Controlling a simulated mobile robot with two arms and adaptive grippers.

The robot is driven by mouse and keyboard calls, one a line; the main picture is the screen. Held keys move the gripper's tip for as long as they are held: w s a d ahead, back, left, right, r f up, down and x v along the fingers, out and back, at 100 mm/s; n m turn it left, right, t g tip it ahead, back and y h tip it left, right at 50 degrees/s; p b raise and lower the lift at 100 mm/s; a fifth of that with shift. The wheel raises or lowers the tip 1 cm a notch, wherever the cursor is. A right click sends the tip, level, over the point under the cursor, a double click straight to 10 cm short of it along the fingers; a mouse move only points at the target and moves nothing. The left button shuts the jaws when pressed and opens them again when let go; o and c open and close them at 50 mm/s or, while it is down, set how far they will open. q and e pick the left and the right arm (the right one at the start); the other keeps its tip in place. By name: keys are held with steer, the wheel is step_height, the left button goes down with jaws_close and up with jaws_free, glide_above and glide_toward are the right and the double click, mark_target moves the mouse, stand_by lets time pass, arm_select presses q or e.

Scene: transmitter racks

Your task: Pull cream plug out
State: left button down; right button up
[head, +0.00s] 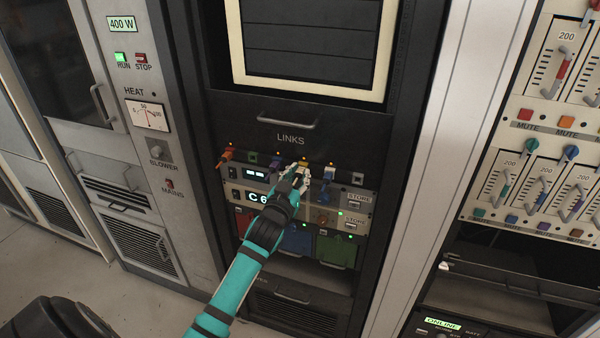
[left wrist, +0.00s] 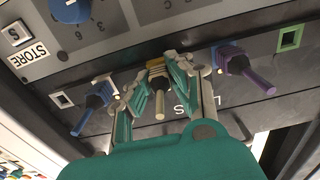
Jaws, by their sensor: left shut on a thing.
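The cream plug (left wrist: 160,106) shows in the left wrist view, its pale stem pointing out of the links panel at the yellow-framed socket (left wrist: 154,64). My left gripper (left wrist: 158,88) is shut on it, with a finger on each side. In the head view the left gripper (head: 301,176) reaches the middle of the plug row and hides most of the cream plug. How deep the plug sits in the socket is hard to tell. My right gripper is not in view.
A purple plug (left wrist: 240,68) and a blue plug (left wrist: 94,99) flank the gripper closely. An orange plug (head: 226,156) is at the row's left end. A green-framed socket (left wrist: 290,37) is empty. Below are a display panel (head: 258,198) and coloured bins (head: 336,250).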

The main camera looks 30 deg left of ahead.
mark_target(297, 178)
arm_select(q)
steer(key=shift+s, duration=0.15)
steer(key=shift+s+d, duration=0.1)
steer(key=shift+s, duration=0.05)
steer(key=shift+p+v, duration=1.25)
steer(key=shift+v, duration=1.45)
